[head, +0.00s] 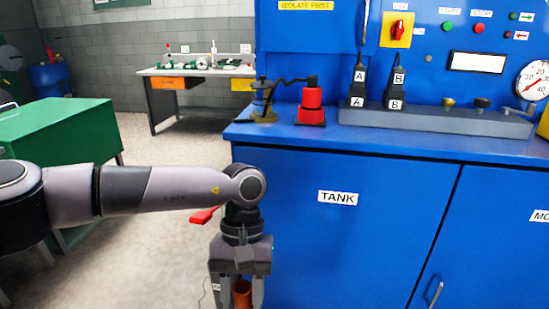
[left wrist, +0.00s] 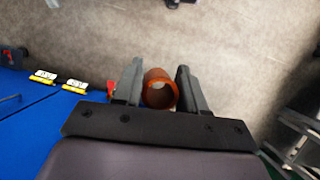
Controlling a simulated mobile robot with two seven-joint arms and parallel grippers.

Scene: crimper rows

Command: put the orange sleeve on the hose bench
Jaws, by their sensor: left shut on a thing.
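The orange sleeve (head: 242,294) is a short, hollow orange-brown tube. My left gripper (head: 238,298) points down in front of the blue cabinet and is shut on the sleeve, low at the bottom edge of the head view. In the left wrist view the sleeve (left wrist: 158,90) sits between the two fingers (left wrist: 157,86), its open end showing, with floor beyond it. No label readable here says which bench is the hose bench. A grey-topped workbench (head: 162,72) with an orange and a yellow drawer stands at the back. My right gripper is not in view.
The blue cabinet (head: 300,240) marked TANK carries a red-and-black device (head: 311,103), plugs marked A and B, and a gauge (head: 535,80). A green bench (head: 60,130) stands at left. Open floor (head: 160,150) lies between it and the cabinet.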

